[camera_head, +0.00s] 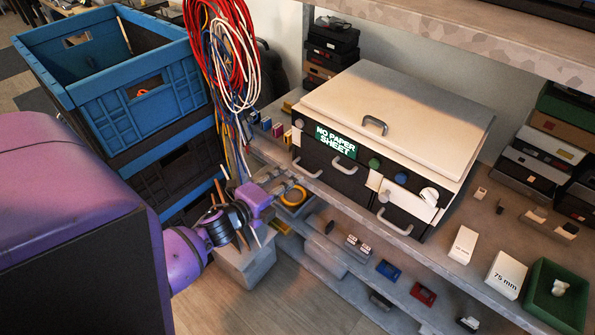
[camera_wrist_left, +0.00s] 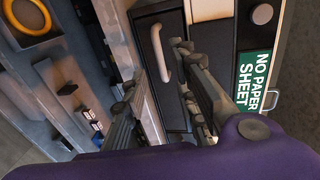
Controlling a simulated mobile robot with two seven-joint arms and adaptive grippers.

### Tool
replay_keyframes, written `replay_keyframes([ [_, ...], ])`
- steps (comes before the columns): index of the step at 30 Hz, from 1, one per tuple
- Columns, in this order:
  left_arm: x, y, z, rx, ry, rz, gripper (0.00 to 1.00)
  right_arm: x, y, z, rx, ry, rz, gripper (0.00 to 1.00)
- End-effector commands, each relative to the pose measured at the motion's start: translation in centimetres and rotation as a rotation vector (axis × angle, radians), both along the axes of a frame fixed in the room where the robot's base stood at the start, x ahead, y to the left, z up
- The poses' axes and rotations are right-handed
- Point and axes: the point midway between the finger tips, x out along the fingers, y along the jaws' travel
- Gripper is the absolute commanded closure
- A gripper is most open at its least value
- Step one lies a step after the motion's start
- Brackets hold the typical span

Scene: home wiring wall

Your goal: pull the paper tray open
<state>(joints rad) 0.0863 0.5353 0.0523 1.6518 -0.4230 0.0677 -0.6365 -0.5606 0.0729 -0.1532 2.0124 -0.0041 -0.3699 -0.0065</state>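A cream-and-black printer (camera_head: 400,115) stands on the shelf and its green display reads "NO PAPER SHEET" (camera_head: 335,141). Below the display is a dark drawer front (camera_wrist_left: 171,25) with a light curved handle (camera_wrist_left: 160,52); this handle also shows in the head view (camera_head: 308,169). The drawer looks flush with the printer front. My left gripper (camera_head: 287,184) is at the printer's lower left. In the left wrist view, its fingers (camera_wrist_left: 156,76) are spread, one on each side of the handle; I cannot tell whether they touch it. My right gripper is out of view.
Blue crates (camera_head: 135,92) are stacked at the left. Coiled red, white and blue cables (camera_head: 225,45) hang near my left arm. A yellow ring (camera_head: 293,196) lies below the printer's left side. Small boxes (camera_head: 506,275) and a green bin (camera_head: 553,310) sit at the right.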

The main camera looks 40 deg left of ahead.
Motion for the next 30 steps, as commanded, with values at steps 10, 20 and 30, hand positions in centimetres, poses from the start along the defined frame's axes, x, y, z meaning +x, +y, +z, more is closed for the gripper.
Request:
replay_keyframes([
  [10,5.2,-0.5,-0.9,-0.005,-0.001,0.001,0.73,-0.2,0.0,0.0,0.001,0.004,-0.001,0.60],
  [20,5.9,-0.6,-1.1,-0.006,0.000,0.001,0.73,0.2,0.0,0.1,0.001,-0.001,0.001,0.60],
  [30,5.9,-0.5,-1.1,-0.005,0.000,0.001,1.00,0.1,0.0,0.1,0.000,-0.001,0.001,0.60],
])
